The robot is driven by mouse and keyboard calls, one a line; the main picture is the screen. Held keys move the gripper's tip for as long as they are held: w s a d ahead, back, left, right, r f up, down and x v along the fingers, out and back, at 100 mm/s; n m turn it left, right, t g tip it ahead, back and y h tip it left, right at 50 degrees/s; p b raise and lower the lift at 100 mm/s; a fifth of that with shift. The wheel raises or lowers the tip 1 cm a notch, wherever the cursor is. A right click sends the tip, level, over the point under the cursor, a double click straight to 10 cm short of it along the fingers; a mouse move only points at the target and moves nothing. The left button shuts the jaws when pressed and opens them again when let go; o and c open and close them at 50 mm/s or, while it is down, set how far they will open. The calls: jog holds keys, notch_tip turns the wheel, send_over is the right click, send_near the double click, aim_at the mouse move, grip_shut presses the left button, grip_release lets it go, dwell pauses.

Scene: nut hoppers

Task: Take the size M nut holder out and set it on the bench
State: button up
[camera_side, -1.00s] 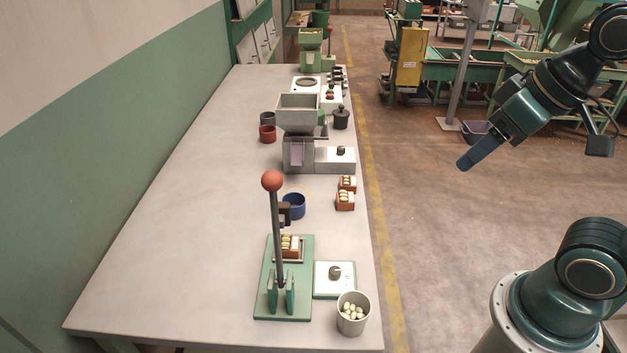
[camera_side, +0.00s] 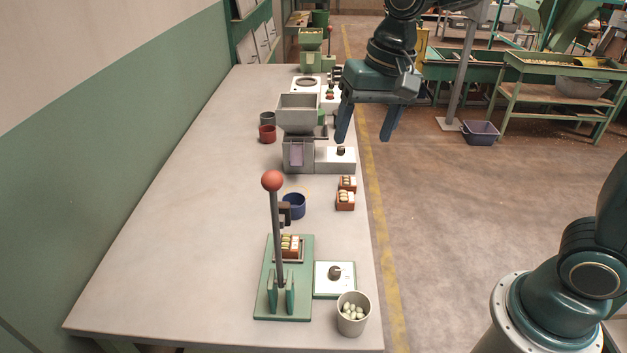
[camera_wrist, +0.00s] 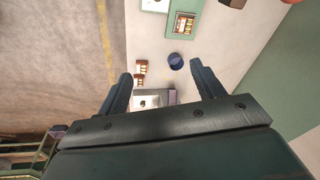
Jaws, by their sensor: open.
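A brown nut holder with pale nuts (camera_side: 291,246) sits in the green lever press (camera_side: 265,305) at the near end of the bench; it also shows in the wrist view (camera_wrist: 184,23). Two similar holders, a farther one (camera_side: 347,183) and a nearer one (camera_side: 345,201), stand on the bench near its right edge. I cannot read a size mark on any of them. My gripper (camera_side: 363,138) is open and empty, fingers pointing down, high beside the grey hopper machine. In the wrist view its two fingers (camera_wrist: 160,72) stand wide apart, with nothing between them.
The grey hopper machine (camera_side: 298,116) stands mid-bench. A blue cup (camera_side: 294,207), a white knob box (camera_side: 335,279) and a pale cup of nuts (camera_side: 352,315) are near the press. The press lever with its red ball (camera_side: 272,181) rises tall. The bench's left side (camera_side: 180,240) is clear.

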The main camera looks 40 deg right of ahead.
jog(key=w+a+f+m+g, duration=0.3)
jog(key=w+a+f, duration=0.5)
jog(key=w+f, duration=0.3)
notch_tip(320, 180, down, 3)
jog(key=shift+w+a+r+m, duration=0.1)
jog(key=shift+w+a+m, duration=0.1)
jog(key=shift+m, duration=0.3)
jog(key=shift+f, duration=0.2)
send_over(289, 242)
jog(key=shift+w+d+f, duration=0.1)
jog(key=shift+w+f, duration=0.1)
jog(key=shift+f, duration=1.9)
jog(key=shift+w+d+f, duration=0.1)
jog(key=shift+w+f, duration=0.05)
jog(key=shift+f, duration=1.9)
jog(key=shift+s+a+f, duration=0.1)
jog(key=shift+s+f, duration=0.05)
jog(key=shift+f, duration=1.15)
jog(key=shift+s+a+f, duration=0.1)
jog(key=shift+f, duration=1.15)
